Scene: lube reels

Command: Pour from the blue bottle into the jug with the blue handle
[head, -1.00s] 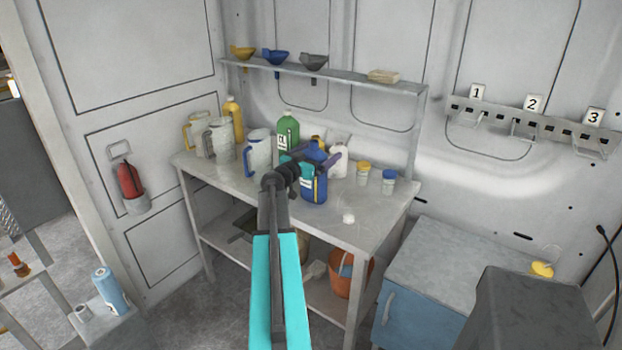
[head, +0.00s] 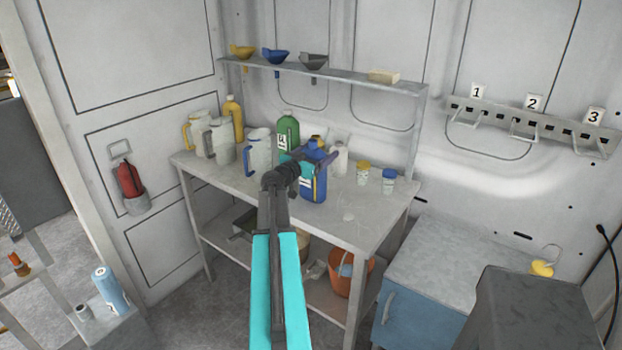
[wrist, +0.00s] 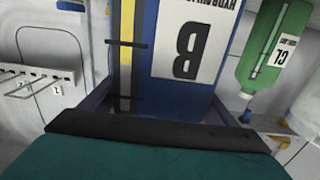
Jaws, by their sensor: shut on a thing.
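The blue bottle (head: 316,187) stands upright on the workbench, near its front middle. It has a yellow stripe and a white label. My gripper (head: 312,158) is shut on its upper part; the arm hides part of its left side. In the wrist view the blue bottle (wrist: 173,100) fills the middle, its label with a large B upside down. The jug with the blue handle (head: 259,152) is pale and stands upright to the left of the bottle, with its handle on its left side.
A green bottle (head: 288,130) stands behind, between jug and blue bottle. Two more jugs (head: 198,132) (head: 222,142) and a yellow bottle (head: 234,118) stand at left. A white bottle (head: 341,160) and two small tubs (head: 363,172) (head: 389,181) stand right. The bench's front right is mostly clear.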

